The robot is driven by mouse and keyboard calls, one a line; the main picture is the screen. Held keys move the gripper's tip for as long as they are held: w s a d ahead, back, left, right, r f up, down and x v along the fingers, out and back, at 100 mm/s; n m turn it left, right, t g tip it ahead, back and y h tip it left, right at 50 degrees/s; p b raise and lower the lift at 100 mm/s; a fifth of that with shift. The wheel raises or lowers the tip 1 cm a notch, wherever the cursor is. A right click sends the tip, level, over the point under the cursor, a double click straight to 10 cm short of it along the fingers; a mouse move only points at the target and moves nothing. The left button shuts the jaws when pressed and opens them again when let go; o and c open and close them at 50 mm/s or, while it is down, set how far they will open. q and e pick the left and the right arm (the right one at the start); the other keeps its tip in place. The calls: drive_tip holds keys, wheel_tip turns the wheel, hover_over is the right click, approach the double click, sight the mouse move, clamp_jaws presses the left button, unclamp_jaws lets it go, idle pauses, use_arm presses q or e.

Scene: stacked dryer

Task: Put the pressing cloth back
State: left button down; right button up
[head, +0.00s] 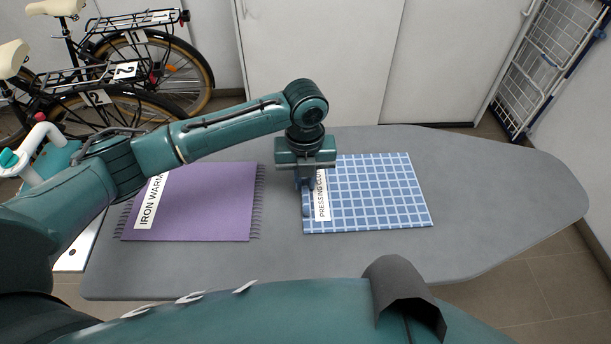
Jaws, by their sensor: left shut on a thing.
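The pressing cloth (378,190) is a flat blue cloth with a white check and a white label strip along its left side. It lies on the grey ironing board, right of the middle. My left gripper (305,212) points down at the cloth's left edge, by the label, and is shut on that edge. The gripper hides part of the label and of the edge. My right gripper is not in view.
A purple fringed mat (205,205), its label partly hidden by my left arm, lies left of the cloth on the ironing board (500,185). The board's right end is clear. Bicycles (150,75), white cabinet doors (320,50) and a folded drying rack (545,65) stand behind.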

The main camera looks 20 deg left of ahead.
use_arm(q)
drive_tip(key=c, duration=1.4)
unclamp_jaws()
drive_tip(key=shift+c, duration=0.2)
wheel_tip(320, 180, up, 12)
